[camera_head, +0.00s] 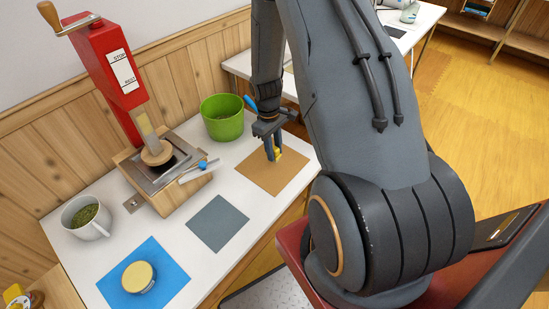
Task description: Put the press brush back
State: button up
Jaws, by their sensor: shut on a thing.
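My gripper (274,152) points down over the brown mat (262,181) at the right of the white table. It is shut on a small yellow thing (279,155). Most of this thing is hidden by the fingers, so I cannot tell if it is the press brush or if it touches the mat. A blue rounded piece (250,102) shows behind the gripper's wrist; I cannot tell what it belongs to. A red press (107,75) with a wooden crank stands at the back left. A small white and blue tool (201,168) lies at its wooden base (172,192).
A green pot (223,118) stands behind the mat. A white cup (86,220) of green bits stands at the left. A yellow-lidded jar (138,277) stands on the blue mat (172,273). The grey mat (218,223) is empty.

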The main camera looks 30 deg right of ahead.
jog(key=shift+f+p, duration=0.35)
jog(key=shift+f, duration=1.75)
jog(key=o, duration=1)
jog(key=shift+f, duration=0.1)
jog(key=shift+c, duration=0.2)
jog(key=r, duration=0.4)
jog(key=w+r+b, duration=0.1)
jog(key=r, duration=0.7)
jog(key=shift+w+a+r, duration=0.1)
jog(key=shift+w+a, duration=0.05)
jog(key=shift+a, duration=0.2)
jog(key=s+a+r+m+t, duration=0.1)
jog(key=s+a+r+m, duration=0.3)
jog(key=s+a+r, duration=1)
notch_tip(320, 180, up, 3)
jog(key=shift+s+a+f+t, duration=0.1)
jog(key=shift+s+a+t, duration=0.25)
jog(key=shift+s, duration=0.8)
jog(key=shift+d, duration=0.1)
